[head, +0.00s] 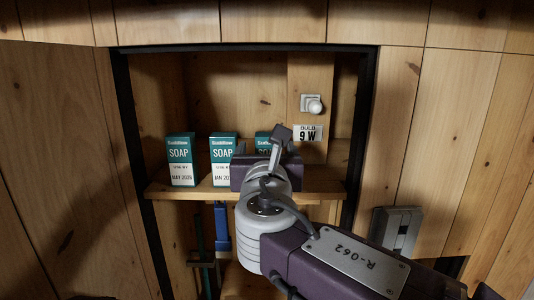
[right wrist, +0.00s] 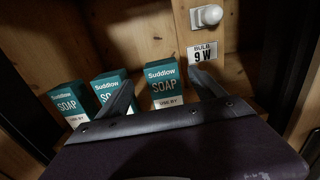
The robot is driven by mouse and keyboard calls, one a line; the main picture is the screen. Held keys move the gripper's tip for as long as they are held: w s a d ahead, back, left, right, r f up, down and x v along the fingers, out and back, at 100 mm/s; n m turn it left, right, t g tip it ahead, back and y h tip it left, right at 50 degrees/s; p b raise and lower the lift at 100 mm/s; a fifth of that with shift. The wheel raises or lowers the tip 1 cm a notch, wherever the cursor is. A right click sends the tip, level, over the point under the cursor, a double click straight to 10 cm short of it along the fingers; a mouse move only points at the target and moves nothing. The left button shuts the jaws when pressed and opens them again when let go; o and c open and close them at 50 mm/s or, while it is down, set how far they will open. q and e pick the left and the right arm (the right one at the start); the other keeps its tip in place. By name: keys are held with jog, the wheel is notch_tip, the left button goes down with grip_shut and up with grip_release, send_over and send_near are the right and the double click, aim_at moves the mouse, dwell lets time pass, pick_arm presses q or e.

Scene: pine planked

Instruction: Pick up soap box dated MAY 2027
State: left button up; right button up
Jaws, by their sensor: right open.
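Three teal-and-white soap boxes stand upright in a row on a wooden shelf. The left box (head: 181,160) reads MAY and a year whose last digit is too small to be sure of. The middle box (head: 222,150) reads JAN 20, the rest covered by my right gripper (head: 279,146). The right box (head: 262,140) is mostly hidden behind that gripper. In the right wrist view, the right box (right wrist: 162,76) shows between the open, empty fingers; its date is hidden below USE BY. The middle box (right wrist: 108,83) is partly behind the left finger. My left gripper is not in view.
The shelf (head: 215,191) sits in a dark-framed recess. A white bulb (head: 313,104) is mounted above a BULB 9 W label (head: 308,133). A blue object (head: 221,225) is below the shelf. A grey switch box (head: 396,228) is on the wall at right.

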aim_at(268, 134)
jog(key=shift+w+d+f, duration=0.1)
jog(key=shift+w, duration=0.35)
jog(key=w, duration=0.1)
jog(key=w+p, duration=0.1)
jog(key=w, duration=0.1)
jog(key=w+p, duration=0.1)
jog(key=w, duration=0.1)
jog(key=shift+d+f, duration=0.2)
jog(key=shift+f, duration=0.1)
jog(key=shift+w+a+f, duration=0.1)
jog(key=shift+w+a, duration=0.05)
jog(key=shift+w, duration=0.25)
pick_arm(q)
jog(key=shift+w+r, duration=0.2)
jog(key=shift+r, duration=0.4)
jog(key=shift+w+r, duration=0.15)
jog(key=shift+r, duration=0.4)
pick_arm(e)
jog(key=shift+s, duration=0.15)
